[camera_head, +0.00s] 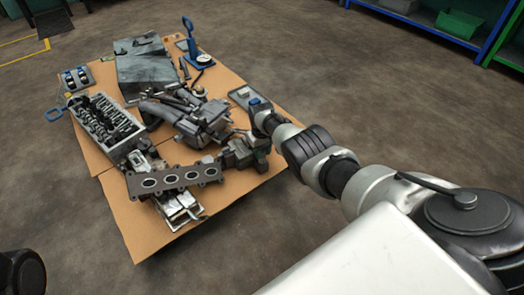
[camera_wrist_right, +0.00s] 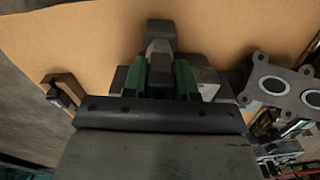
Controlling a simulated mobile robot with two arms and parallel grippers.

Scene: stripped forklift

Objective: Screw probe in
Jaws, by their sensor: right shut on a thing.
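My right gripper (camera_head: 247,152) is over the right edge of the cardboard, low beside the engine parts. In the right wrist view its two green fingers (camera_wrist_right: 163,80) are shut on a small dark grey part (camera_wrist_right: 159,38) with a brownish face. This part may be the probe, but I cannot tell for sure. In the head view the wrist and fingers hide most of it, and I cannot tell whether it touches anything beneath. My left gripper does not show.
A flat gasket plate (camera_head: 174,180) with round holes lies left of the gripper. A cylinder head (camera_head: 106,128), a grey engine part (camera_head: 203,124), a large grey cover (camera_head: 145,62) and a blue-based dial gauge (camera_head: 201,60) share the cardboard (camera_head: 240,188). Blue shelving (camera_head: 432,27) stands at the back right.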

